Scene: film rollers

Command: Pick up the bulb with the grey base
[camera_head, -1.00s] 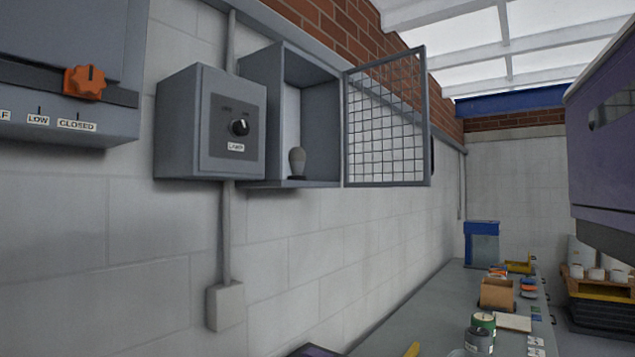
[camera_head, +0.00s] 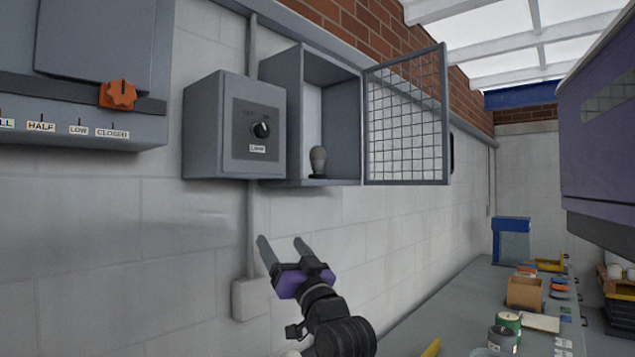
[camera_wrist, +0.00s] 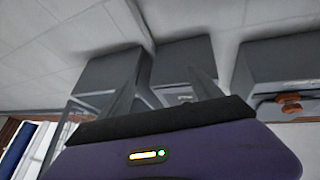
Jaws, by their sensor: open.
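A bulb (camera_head: 318,160) stands upright on the floor of an open grey wall cabinet (camera_head: 276,110) in the head view. My gripper (camera_head: 281,243) is below and to the left of the bulb, in front of the wall. Its fingers are apart and nothing is between them. In the wrist view my gripper (camera_wrist: 163,85) points toward grey boxes, and I cannot make out the bulb there.
The mesh door (camera_head: 406,118) stands open to the cabinet's right. A grey box with a black knob (camera_head: 235,127) adjoins its left. A larger panel with an orange knob (camera_head: 118,95) is farther left. The bench (camera_head: 440,318) below right carries jars and small items.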

